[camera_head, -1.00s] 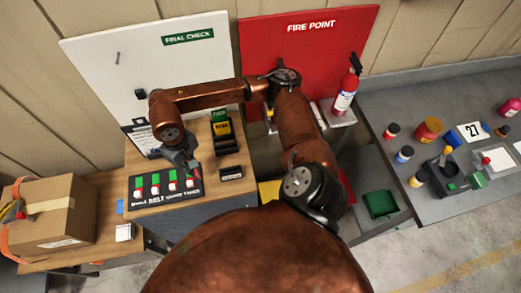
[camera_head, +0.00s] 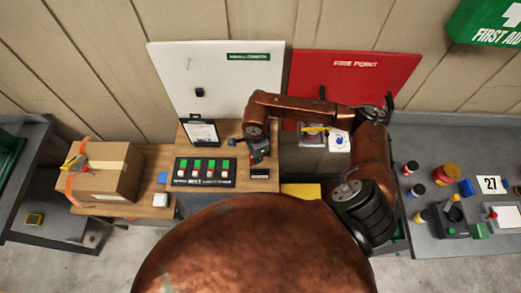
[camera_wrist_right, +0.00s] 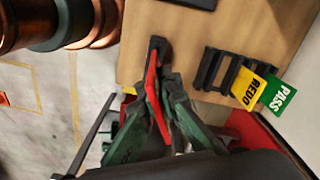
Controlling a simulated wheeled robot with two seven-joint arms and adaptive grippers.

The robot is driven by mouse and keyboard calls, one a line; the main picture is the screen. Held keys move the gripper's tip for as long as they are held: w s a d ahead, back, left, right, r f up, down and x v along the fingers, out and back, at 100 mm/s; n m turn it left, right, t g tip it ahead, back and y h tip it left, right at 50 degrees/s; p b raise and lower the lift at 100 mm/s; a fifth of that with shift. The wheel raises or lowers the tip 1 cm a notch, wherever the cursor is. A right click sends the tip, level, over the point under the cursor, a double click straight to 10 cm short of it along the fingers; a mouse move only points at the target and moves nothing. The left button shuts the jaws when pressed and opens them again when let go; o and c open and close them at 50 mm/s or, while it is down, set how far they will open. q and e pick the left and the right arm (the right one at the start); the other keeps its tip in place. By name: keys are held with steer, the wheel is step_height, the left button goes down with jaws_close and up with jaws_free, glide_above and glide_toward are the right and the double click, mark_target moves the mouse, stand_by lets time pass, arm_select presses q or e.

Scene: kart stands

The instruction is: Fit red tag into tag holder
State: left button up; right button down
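In the right wrist view my right gripper (camera_wrist_right: 166,100) is shut on the red tag (camera_wrist_right: 152,88), a thin red strip between the fingers. The tag's far end overlaps a small black block (camera_wrist_right: 157,46), apparently the tag holder; I cannot tell whether it is inside or only above it. In the head view this block (camera_head: 260,172) has a pale label and lies just below my right gripper (camera_head: 259,156). The tag is too small to make out there. A black rack (camera_wrist_right: 210,68) beside it holds a yellow REDO tag (camera_wrist_right: 247,88) and a green PASS tag (camera_wrist_right: 277,95). My left gripper is not in view.
A black board (camera_head: 205,182) with green and red pieces lies left of the gripper on the wooden stand. A cardboard box (camera_head: 107,172) stands further left. A grey bench (camera_head: 434,190) with bottles is at right. White and red panels (camera_head: 350,75) stand behind.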

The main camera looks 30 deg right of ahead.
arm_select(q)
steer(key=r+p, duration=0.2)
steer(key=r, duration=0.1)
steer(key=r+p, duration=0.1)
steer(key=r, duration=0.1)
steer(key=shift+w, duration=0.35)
arm_select(e)
steer(key=m, duration=0.2)
steer(key=s+m, duration=0.1)
steer(key=r+m, duration=0.1)
steer(key=m, duration=0.1)
steer(key=shift+s+d+m, duration=0.25)
steer(key=shift+d+m, duration=0.05)
steer(key=shift+d, duration=0.1)
arm_select(q)
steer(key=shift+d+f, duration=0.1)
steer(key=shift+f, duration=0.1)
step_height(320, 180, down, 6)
steer(key=b, duration=0.6)
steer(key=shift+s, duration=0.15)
arm_select(e)
step_height(320, 180, down, 6)
steer(key=shift+r, duration=0.1)
arm_select(q)
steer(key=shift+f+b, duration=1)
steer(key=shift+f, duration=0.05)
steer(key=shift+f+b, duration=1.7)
steer(key=shift+b, duration=0.05)
arm_select(e)
steer(key=shift+f, duration=1.65)
